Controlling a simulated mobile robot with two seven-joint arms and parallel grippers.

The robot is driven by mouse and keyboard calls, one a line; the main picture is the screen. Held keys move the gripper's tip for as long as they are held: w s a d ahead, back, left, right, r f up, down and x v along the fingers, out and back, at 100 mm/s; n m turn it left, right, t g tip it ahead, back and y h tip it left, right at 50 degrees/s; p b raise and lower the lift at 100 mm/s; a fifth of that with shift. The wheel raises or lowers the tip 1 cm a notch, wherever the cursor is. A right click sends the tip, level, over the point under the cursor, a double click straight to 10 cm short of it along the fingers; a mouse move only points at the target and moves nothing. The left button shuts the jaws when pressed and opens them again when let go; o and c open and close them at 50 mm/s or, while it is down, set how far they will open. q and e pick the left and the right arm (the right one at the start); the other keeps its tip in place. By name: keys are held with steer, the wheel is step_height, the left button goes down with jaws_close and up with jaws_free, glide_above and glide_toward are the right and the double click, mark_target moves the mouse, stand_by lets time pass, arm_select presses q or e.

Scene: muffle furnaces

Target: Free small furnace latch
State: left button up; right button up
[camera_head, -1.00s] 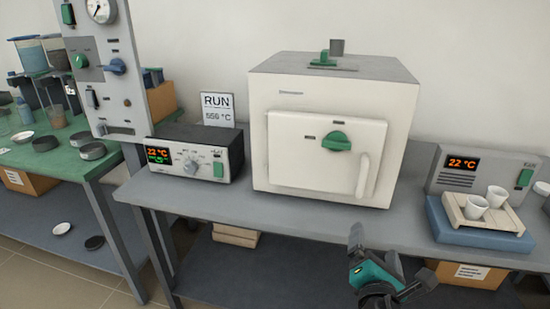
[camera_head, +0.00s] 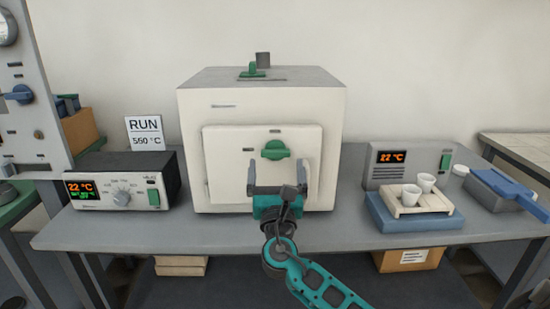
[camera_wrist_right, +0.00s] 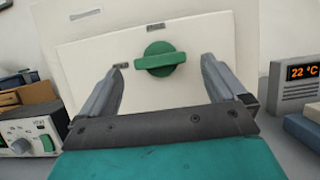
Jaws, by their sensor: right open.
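The small furnace (camera_head: 262,100) is a white box standing on the grey bench, its door (camera_head: 228,150) closed. The green latch (camera_head: 276,150) on the door's upper part lies roughly horizontal. It also shows in the right wrist view (camera_wrist_right: 160,59), between and beyond my fingers. My right gripper (camera_head: 278,189) is open and empty, in front of the door and just below the latch in the head view. The fingers appear apart from the latch. The door handle is mostly hidden behind my gripper. My left gripper is not in view.
A controller (camera_head: 120,181) and a RUN sign (camera_head: 145,133) stand left of the furnace. The bench front (camera_head: 215,230) is clear.

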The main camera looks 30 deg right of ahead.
mark_target(276, 156)
steer(key=shift+x, duration=1.9)
steer(key=shift+f, duration=0.1)
steer(key=shift+c, duration=0.5)
steer(key=c, duration=1)
steer(key=shift+o, duration=0.2)
